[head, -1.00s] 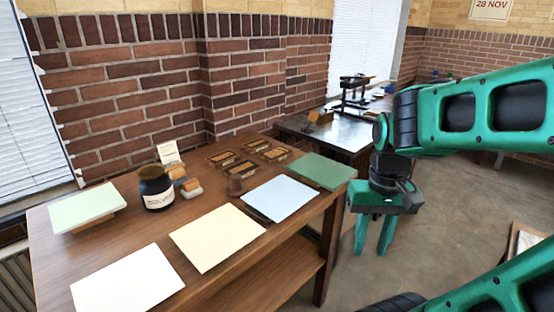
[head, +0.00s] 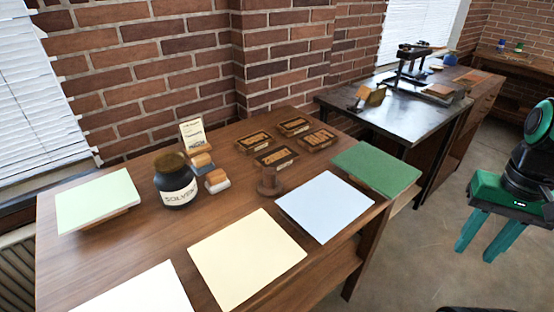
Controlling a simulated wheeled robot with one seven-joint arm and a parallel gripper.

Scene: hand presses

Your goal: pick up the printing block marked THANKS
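Several small dark printing blocks with tan lettered faces lie flat on the wooden table: a left one (head: 252,141), a front one (head: 276,157), a back one (head: 294,126) and a right one (head: 318,138). Their lettering is too small to read, so I cannot tell which says THANKS. My gripper (head: 474,255) hangs at the right of the view, pointing down over the floor, well right of the table. Its two green fingers are apart with nothing between them.
A dark solvent jar (head: 176,182), wooden-handled stamps or brushes (head: 217,181), a small card (head: 193,133) and a brown spool-like object (head: 269,182) stand near the blocks. Blue (head: 325,206), cream (head: 246,258) and green (head: 376,168) sheets lie in front. A metal-topped bench (head: 380,115) stands behind.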

